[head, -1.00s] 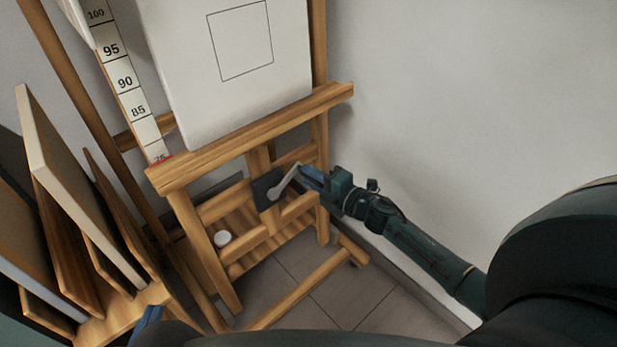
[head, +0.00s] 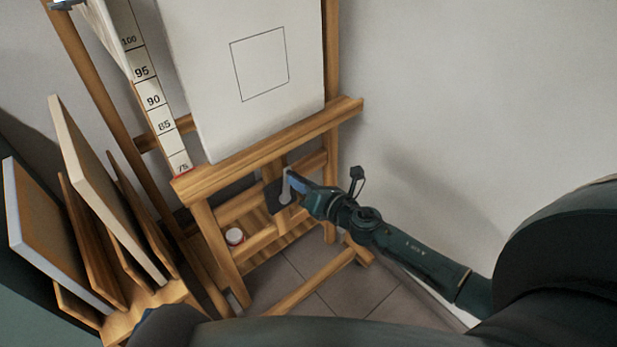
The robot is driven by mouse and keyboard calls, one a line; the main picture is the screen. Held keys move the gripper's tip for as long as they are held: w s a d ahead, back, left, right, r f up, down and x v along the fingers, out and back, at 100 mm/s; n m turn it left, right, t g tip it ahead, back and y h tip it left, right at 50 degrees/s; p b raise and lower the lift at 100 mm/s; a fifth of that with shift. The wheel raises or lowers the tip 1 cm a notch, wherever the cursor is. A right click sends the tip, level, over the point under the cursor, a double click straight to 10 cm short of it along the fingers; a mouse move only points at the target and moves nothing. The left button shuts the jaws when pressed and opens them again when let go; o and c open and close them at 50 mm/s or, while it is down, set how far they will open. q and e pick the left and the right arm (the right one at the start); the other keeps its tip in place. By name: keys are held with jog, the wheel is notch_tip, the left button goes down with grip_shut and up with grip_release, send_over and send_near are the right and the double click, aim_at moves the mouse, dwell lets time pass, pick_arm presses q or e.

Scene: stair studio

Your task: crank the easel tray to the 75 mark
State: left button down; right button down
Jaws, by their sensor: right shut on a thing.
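The wooden easel tray (head: 275,148) slopes across the easel and carries a white canvas (head: 240,80). My right gripper (head: 296,180) is shut on the crank's handle end. My left gripper is not in view.
Several boards stand in a wooden rack (head: 150,312) at the left. The easel's foot bar (head: 300,290) runs over the tiled floor. A bare wall is at the right.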

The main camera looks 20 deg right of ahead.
jog(key=shift+s+a+r+n+p, duration=0.1)
jog(key=shift+s+a+n+p, duration=0.15)
jog(key=shift+a+n, duration=0.6)
jog(key=c, duration=1.2)
grip_release()
jog(key=shift+d, duration=0.1)
jog(key=v, duration=1.3)
jog(key=shift+b, duration=0.45)
jog(key=shift+s, duration=0.1)
